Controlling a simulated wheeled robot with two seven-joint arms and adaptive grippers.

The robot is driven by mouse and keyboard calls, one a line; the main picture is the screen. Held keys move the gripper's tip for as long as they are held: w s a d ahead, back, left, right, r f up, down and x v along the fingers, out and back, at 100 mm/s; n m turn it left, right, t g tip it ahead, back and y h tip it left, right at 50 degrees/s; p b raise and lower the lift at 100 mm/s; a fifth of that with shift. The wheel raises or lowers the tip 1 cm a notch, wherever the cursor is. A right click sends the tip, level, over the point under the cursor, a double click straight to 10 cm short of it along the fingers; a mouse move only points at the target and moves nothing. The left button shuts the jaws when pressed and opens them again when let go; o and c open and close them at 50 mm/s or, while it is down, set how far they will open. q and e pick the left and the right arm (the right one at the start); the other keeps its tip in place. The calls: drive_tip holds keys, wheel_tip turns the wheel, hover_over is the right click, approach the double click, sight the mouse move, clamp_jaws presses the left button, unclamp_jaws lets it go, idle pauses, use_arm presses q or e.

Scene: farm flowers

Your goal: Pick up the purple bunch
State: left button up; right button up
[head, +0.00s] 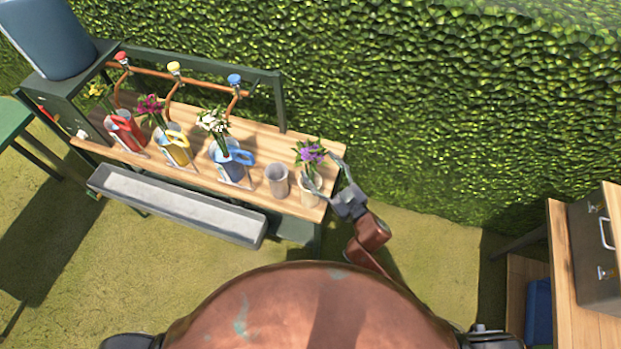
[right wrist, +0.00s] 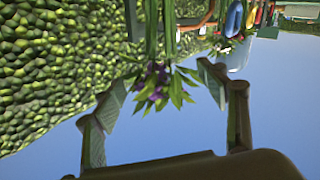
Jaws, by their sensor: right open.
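The purple bunch (head: 309,154) has small purple flowers and green leaves. It stands in a pale pot (head: 311,188) at the right end of the wooden bench. My right gripper (head: 327,177) is open beside the bunch and pot, coming from the right. In the right wrist view, the purple bunch (right wrist: 157,84) appears between the spread fingers of my right gripper (right wrist: 160,95), with its stems toward the top. I cannot tell how deep it sits between them. My left gripper is not in view.
An empty grey pot (head: 277,180) stands just left of the pale pot. Blue (head: 229,162), yellow (head: 173,147) and red (head: 125,130) cans with flowers stand farther left. A grey trough (head: 178,204) hangs in front, and a hedge (head: 420,110) rises behind.

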sight(310, 157)
drive_tip(key=x, duration=0.5)
drive_tip(key=shift+a+f, duration=0.15)
drive_tip(key=shift+a, duration=0.1)
clamp_jaws()
idle(0.6)
